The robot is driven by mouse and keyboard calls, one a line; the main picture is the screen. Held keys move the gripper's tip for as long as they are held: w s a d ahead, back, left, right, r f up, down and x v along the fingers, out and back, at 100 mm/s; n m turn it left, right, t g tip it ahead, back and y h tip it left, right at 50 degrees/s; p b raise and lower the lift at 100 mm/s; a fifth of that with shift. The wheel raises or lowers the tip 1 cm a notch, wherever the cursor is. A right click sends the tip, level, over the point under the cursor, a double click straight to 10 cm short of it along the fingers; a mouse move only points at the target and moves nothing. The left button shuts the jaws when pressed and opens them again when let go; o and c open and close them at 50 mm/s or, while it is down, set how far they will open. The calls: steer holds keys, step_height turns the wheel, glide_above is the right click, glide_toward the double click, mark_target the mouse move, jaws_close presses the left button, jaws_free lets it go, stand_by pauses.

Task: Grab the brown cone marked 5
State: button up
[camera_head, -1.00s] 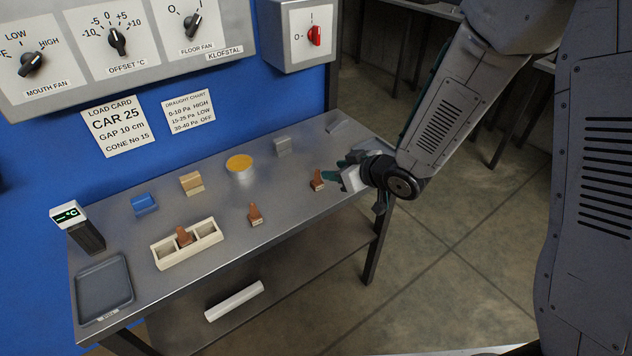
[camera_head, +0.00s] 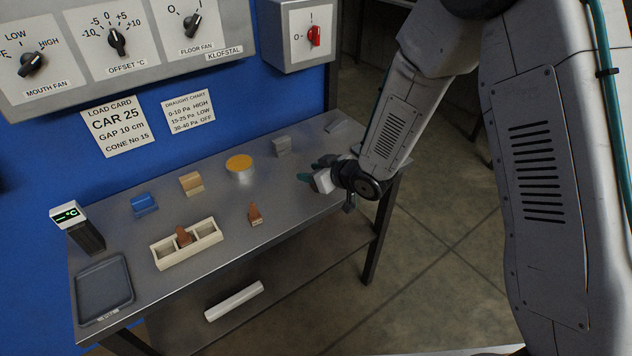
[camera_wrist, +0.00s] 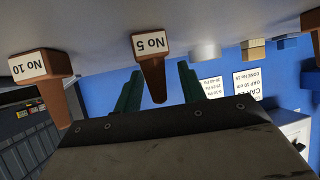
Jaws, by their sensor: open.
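The wrist view is upside down. In it the brown cone marked No 5 (camera_wrist: 153,75) stands on the table, lined up between the two dark green fingers of my gripper (camera_wrist: 158,88). The fingers are apart, with one on either side of the cone; I cannot tell how deep it sits between them. A second brown cone marked No 10 (camera_wrist: 52,85) is to the left, outside the fingers. In the head view my gripper (camera_head: 318,172) is low over the right part of the table, and no cone shows at it. Cone numbers are too small to read there.
In the head view a brown cone (camera_head: 255,216) stands mid-table, and another (camera_head: 184,235) sits in the cream three-slot holder (camera_head: 160,262). A yellow-topped can (camera_head: 240,165), grey block (camera_head: 282,148), wooden block (camera_head: 191,184) and blue block (camera_head: 143,204) stand behind.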

jaws_close()
steer(key=shift+r, duration=0.1)
